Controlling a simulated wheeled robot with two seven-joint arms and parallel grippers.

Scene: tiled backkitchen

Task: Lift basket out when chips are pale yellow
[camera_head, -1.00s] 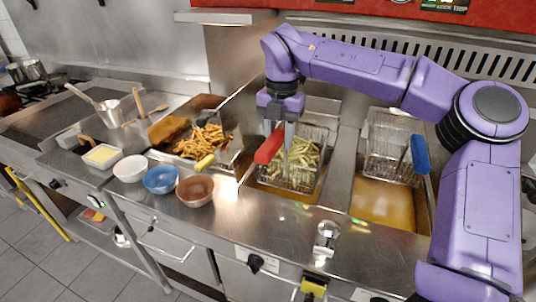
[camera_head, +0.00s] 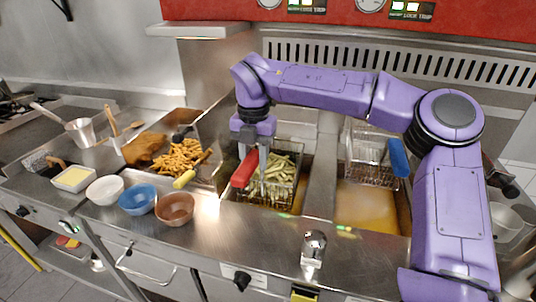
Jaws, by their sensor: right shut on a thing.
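A wire fryer basket (camera_head: 291,194) with pale yellow chips (camera_head: 277,172) sits in the left fryer vat, and its red handle (camera_head: 244,169) points to the front left. My right gripper (camera_head: 262,165) comes down from above and is shut on this basket at its handle end. The fingers partly hide the near side of the basket. Some amber oil (camera_head: 299,197) shows beside it. I cannot tell how deep the basket sits. My left gripper is not in view.
A second basket with a blue handle (camera_head: 399,157) hangs over the right vat (camera_head: 365,208). Browned fries (camera_head: 181,157) and a yellow handle (camera_head: 184,179) lie left. White (camera_head: 105,190), blue (camera_head: 137,201) and brown (camera_head: 174,209) bowls line the counter. My right arm spans the fryer.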

